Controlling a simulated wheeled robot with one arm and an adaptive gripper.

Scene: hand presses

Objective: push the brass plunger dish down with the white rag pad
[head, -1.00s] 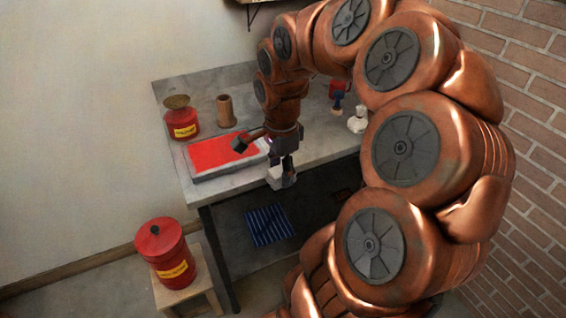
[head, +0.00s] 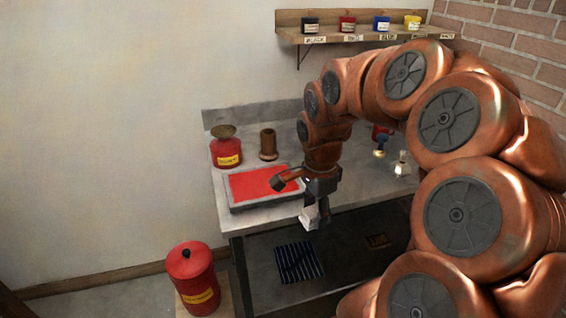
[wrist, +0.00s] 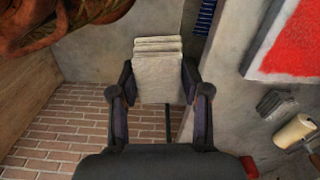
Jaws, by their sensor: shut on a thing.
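The brass plunger dish (head: 223,131) sits on top of a red can with a yellow label (head: 226,153), at the back left of the table. The white rag pad (head: 309,218) is folded and held in my gripper (head: 316,207), near the table's front edge. My gripper is well to the right of the dish and nearer the front, apart from it. In the wrist view the layered pad (wrist: 158,76) is pinched between both fingers of my gripper (wrist: 159,88). The dish does not show in the wrist view.
A tray with red ink (head: 240,207) lies between the can and my gripper. A brown wooden cylinder (head: 268,145) stands right of the can. A white bottle (head: 402,164) stands at the right. A larger red can (head: 193,281) is on the left below table height.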

